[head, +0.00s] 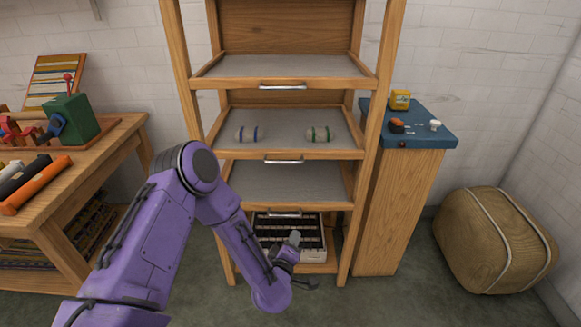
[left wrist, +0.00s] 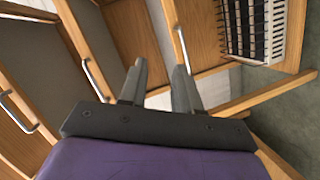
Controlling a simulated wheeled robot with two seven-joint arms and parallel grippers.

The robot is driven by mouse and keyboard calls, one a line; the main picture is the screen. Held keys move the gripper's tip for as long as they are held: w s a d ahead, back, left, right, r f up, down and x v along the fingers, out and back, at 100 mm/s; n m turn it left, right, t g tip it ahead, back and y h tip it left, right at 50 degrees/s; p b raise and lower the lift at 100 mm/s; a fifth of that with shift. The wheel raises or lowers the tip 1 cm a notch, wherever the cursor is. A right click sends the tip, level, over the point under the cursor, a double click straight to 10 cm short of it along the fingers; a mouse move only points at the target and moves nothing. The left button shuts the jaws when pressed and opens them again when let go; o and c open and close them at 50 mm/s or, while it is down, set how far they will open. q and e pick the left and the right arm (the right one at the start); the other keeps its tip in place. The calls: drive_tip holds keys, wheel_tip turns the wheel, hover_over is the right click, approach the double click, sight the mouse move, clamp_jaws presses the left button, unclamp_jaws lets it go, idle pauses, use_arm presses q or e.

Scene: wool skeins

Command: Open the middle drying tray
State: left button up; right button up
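A wooden rack (head: 178,60) holds three grey-bottomed drying trays, each with a metal bar handle in front. My left gripper (head: 300,266) is low in front of the rack, below the lowest tray's handle (head: 283,214). In the left wrist view its fingers (left wrist: 158,78) are apart and empty, touching no handle. My right gripper is out of view.
A crate with dark rows (head: 315,248) sits at the rack's bottom. A wooden bench (head: 110,140) with tools stands left. A blue-topped cabinet (head: 430,137) stands against the rack's right side, with a tan pouf (head: 495,240) beyond. My left arm crosses the front left.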

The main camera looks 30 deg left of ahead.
sight(283, 162)
use_arm(q)
drive_tip(key=w+a+r+n+t+y, duration=0.1)
drive_tip(key=w+a+r+n+y, duration=0.25)
drive_tip(key=r, duration=0.25)
drive_tip(key=w+a+r+n+t+y, duration=0.2)
drive_tip(key=w+a+r+n+y, duration=0.15)
drive_tip(key=r, duration=0.25)
drive_tip(key=shift+n+h, duration=0.4)
drive_tip(key=shift+h, duration=0.1)
drive_tip(key=x, duration=0.9)
drive_tip(key=shift+w+a+r+p, duration=0.1)
drive_tip(key=shift+w+a+p, duration=0.1)
drive_tip(key=shift+a+p, duration=0.15)
drive_tip(key=shift+w+a, duration=0.3)
drive_tip(key=shift+w, duration=0.1)
clamp_jaws()
